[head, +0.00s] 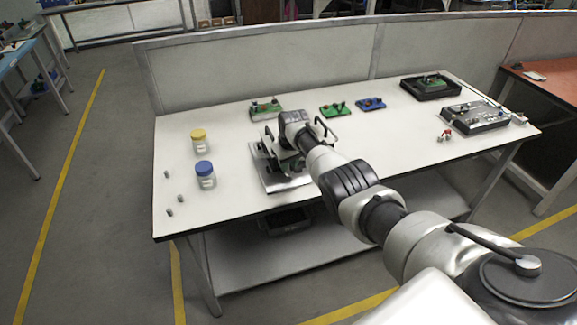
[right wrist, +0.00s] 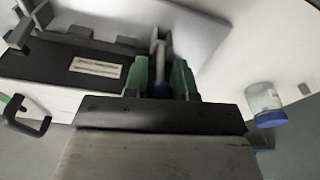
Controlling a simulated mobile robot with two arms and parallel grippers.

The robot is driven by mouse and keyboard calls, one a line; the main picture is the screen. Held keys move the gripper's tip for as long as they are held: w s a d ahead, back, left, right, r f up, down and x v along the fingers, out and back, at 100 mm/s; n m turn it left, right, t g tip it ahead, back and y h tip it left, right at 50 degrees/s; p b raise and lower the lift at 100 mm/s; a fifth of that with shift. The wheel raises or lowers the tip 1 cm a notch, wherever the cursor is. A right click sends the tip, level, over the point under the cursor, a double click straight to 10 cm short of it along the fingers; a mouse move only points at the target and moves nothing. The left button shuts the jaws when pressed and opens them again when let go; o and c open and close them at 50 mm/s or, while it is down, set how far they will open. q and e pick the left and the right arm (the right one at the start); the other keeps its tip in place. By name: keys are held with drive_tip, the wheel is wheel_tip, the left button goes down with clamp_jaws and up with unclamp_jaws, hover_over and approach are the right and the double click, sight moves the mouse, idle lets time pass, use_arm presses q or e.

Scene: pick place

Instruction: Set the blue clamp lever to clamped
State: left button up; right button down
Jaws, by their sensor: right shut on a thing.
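The lever's shaft runs away from the fingers to a grey bracket on the clamp fixture. The fixture's metal base plate (head: 262,172) sits near the front middle of the table in the head view. My right arm hides the lever and most of the fixture there. My left gripper is in no view.
A yellow-lidded jar (head: 198,141) and a blue-lidded jar (head: 205,175) stand left of the fixture, with several small metal parts beyond them. Circuit boards (head: 331,110) lie behind it. A black tray (head: 431,87) and a control panel (head: 475,117) are at the right.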

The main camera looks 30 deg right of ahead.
idle(0.4)
drive_tip(key=c, duration=0.9)
unclamp_jaws()
drive_tip(key=shift+c, duration=0.2)
drive_tip(key=shift+r+p, duration=0.3)
drive_tip(key=shift+r, duration=0.15)
wheel_tip(320, 180, up, 10)
drive_tip(key=s+p, duration=0.1)
drive_tip(key=shift+s+f+p, duration=0.15)
drive_tip(key=shift+s+p, duration=0.15)
